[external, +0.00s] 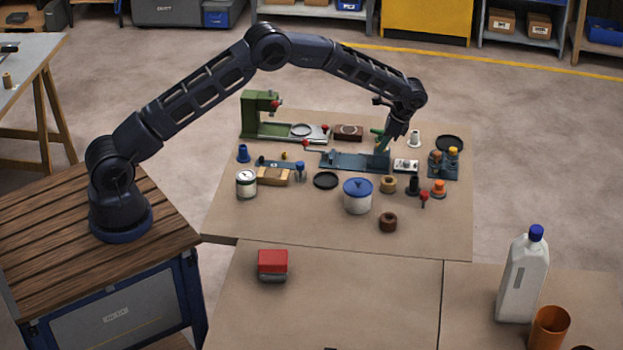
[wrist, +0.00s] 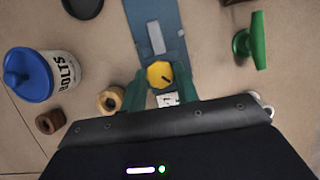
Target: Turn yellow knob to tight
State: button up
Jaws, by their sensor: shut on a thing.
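The yellow knob (wrist: 159,72) sits on a blue fixture (wrist: 141,18) and carries a short dark pointer line slanting to the lower right. My gripper (wrist: 159,82) has its teal fingers on either side of the knob, shut on it. A white label (wrist: 167,99) with dark marks lies just below the knob; its writing is too small to read. In the external view, my gripper (external: 384,145) reaches down at the right end of the blue fixture (external: 345,160). The knob is hidden there.
A blue-lidded bolts jar (wrist: 62,78), a tan ring (wrist: 104,101) and a brown ring (wrist: 49,122) stand left of the fixture in the wrist view. A green handle (wrist: 252,42) stands to the right. The front table (external: 340,300) is mostly clear.

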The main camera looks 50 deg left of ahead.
jog(key=shift+m, duration=0.5)
jog(key=o, duration=0.9)
jog(key=shift+o, duration=0.2)
jog(key=v, duration=1)
jog(key=shift+d+r, duration=0.25)
jog(key=shift+r, duration=0.15)
jog(key=shift+s, duration=0.15)
